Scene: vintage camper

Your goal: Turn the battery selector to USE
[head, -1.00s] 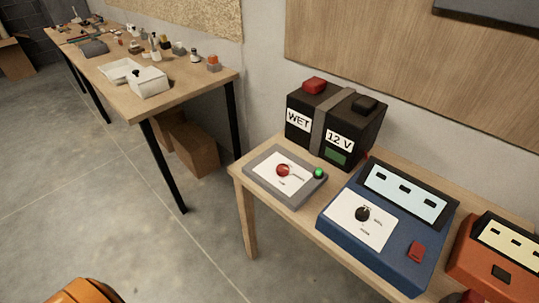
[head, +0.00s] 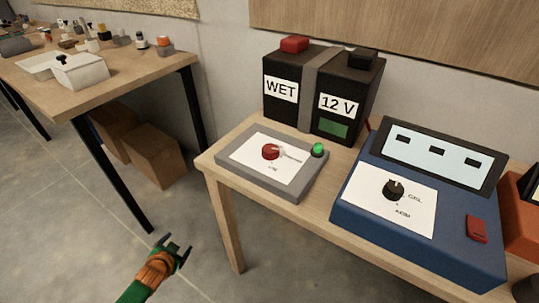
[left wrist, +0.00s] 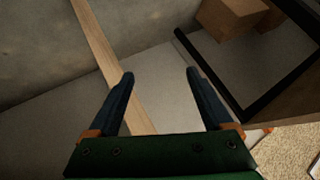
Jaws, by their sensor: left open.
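The battery selector is a grey box with a white plate (head: 247,164) on the left end of the small wooden table. Its round red knob (head: 271,152) sits mid-plate. Small print lies right of the knob and below it, too small to read surely; I cannot tell where the knob points. A green lamp (head: 318,149) is at the box's right corner. My left gripper (head: 175,246) is open and empty, over the floor, left of the table and well below the knob. Its two fingers (left wrist: 160,76) also show in the left wrist view. My right gripper is not in view.
A black battery (head: 319,95) marked WET and 12 V stands behind the selector. A blue charger (head: 350,213) with a black knob stands to its right, then an orange device (head: 522,222). A workbench (head: 120,92) with cartons below is at left. Floor (head: 80,240) is clear.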

